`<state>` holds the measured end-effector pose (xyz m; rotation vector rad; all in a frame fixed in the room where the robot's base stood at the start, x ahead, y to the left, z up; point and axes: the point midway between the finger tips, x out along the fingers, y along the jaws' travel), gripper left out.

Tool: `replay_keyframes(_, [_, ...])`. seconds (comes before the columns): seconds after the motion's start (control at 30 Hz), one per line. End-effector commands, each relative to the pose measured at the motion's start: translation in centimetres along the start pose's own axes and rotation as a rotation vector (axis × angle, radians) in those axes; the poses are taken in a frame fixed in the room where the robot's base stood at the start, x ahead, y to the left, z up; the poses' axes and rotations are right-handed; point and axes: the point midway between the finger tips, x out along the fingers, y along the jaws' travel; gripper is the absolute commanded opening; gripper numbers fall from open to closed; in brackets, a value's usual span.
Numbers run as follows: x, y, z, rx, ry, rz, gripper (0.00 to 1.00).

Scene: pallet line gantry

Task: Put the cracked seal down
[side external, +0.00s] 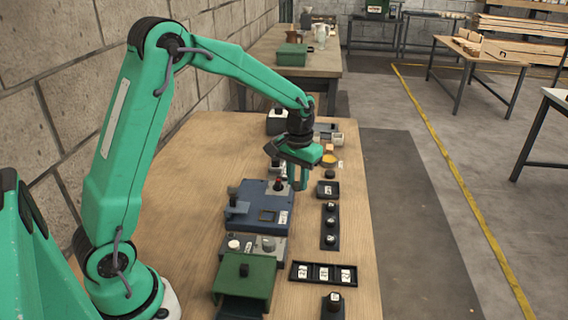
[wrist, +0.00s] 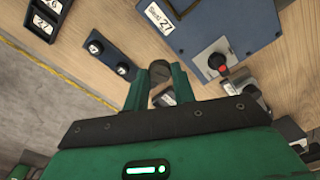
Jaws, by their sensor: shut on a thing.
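My gripper (side external: 299,184) is over the right part of the wooden table, just beyond the blue station. In the wrist view its two green fingers (wrist: 160,84) are shut on a small dark round piece (wrist: 160,72), which I take to be the seal. Any crack on it is too small to make out. In the side view the piece is hidden by the fingers. The piece appears to be above the table; the exact gap cannot be told.
The blue station (side external: 262,206) with a red-topped knob (wrist: 217,61) stands close by. Black trays (side external: 330,226) with dark round pieces and a labelled three-slot tray (side external: 322,273) line the right side. A green box (side external: 243,281) is in front. Bare wood lies between them.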

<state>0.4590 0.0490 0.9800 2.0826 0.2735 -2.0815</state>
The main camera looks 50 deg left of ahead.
Motion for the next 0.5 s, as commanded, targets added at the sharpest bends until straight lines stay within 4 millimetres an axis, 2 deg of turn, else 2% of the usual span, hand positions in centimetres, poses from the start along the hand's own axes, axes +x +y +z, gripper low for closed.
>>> replay_keyframes(0.2, [-0.6,3.5,-3.4,0.003,0.0,0.0,0.15])
replay_keyframes(0.5, [-1.1,8.1,-6.7,0.002,-0.001,0.0,0.15])
